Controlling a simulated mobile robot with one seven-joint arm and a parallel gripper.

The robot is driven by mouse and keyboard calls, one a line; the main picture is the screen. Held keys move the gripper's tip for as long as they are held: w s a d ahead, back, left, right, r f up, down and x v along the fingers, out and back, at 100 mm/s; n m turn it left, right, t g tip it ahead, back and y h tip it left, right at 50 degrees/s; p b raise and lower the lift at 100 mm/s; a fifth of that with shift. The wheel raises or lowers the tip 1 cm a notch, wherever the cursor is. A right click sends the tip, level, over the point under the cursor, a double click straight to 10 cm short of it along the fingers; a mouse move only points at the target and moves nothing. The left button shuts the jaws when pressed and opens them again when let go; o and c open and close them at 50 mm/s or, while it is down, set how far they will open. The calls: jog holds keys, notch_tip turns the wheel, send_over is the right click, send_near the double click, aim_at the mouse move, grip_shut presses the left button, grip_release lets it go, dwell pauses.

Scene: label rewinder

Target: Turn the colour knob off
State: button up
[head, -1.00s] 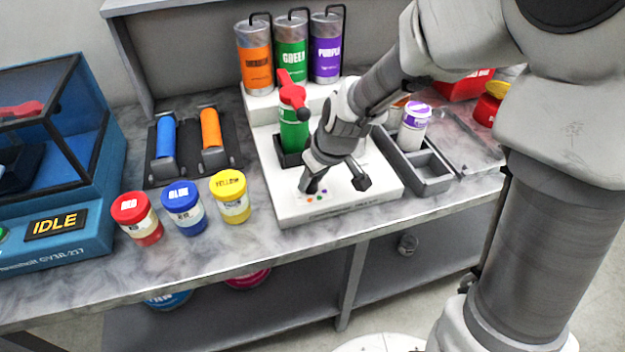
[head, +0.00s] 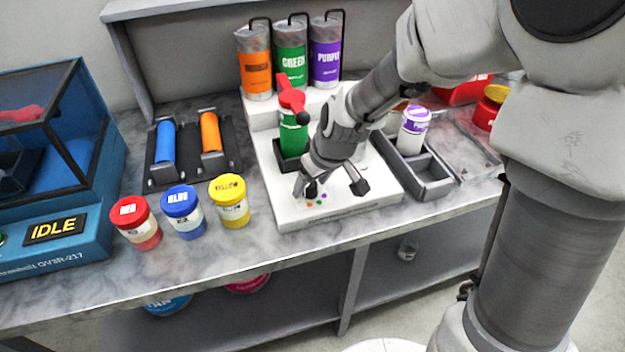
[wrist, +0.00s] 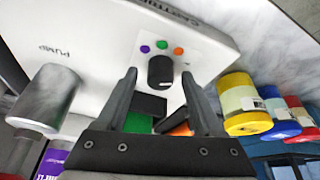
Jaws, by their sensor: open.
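The colour knob (wrist: 160,71) is a short black cylinder on the white machine's panel, with purple, green and orange dots beside it in the wrist view. It also shows in the head view as a small dark knob (head: 312,188). My gripper (head: 329,187) is open over the front of the white machine (head: 350,206). In the wrist view my gripper (wrist: 158,78) has a finger on each side of the knob in the picture; I cannot tell whether either touches it. The knob's pointer direction is not readable.
A green bottle (head: 293,137) with a red lever stands left of my gripper. Red, blue and yellow jars (head: 230,205) stand to the left. A grey tray (head: 432,188) is at right. A silver cylinder (wrist: 45,96) is by the PUMP label.

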jog(key=p+v, duration=0.2)
jog(key=v, duration=1.5)
jog(key=shift+r+p, duration=0.25)
jog(key=shift+p, duration=0.05)
jog(key=s+d+r+m+t+h, duration=0.1)
jog(key=s+d+m, duration=0.5)
jog(key=s, duration=0.7)
jog(key=d+r+h, duration=0.1)
jog(key=d, duration=0.1)
jog(key=shift+d+r+m+t+h, duration=0.3)
jog(key=shift+m+t, duration=0.1)
